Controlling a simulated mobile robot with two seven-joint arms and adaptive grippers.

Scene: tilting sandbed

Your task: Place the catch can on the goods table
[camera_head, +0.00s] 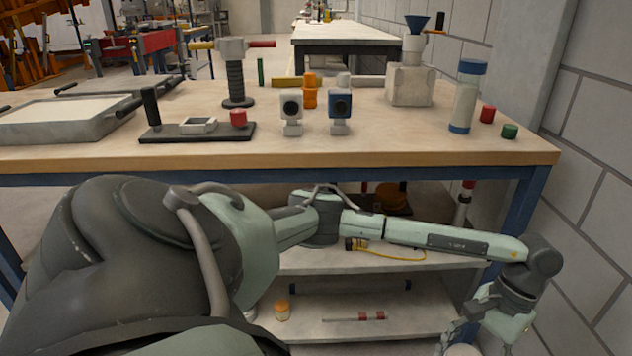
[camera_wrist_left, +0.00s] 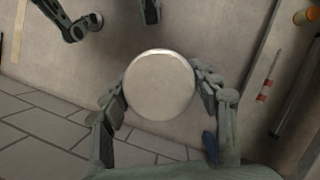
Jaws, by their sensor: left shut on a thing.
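My left arm reaches across the front of the table, and its gripper is low at the right bottom edge of the head view. In the left wrist view my left gripper (camera_wrist_left: 160,95) is shut around a round, pale grey can (camera_wrist_left: 160,84), seen end-on, with a finger on each side. The can also shows partly at the bottom edge of the head view (camera_head: 462,351), below the tabletop's height. The wooden-edged table (camera_head: 300,160) carries several items; I cannot tell whether it is the goods table. My right gripper is not in view.
Shelves (camera_head: 375,260) lie under the tabletop, with a small orange-lidded jar (camera_head: 282,310) on the lower one. A block wall (camera_head: 590,150) stands close on the right. On the tabletop are a clear cylinder (camera_head: 466,97), red and green caps, and a tray (camera_head: 60,118). Another table (camera_head: 345,36) stands behind.

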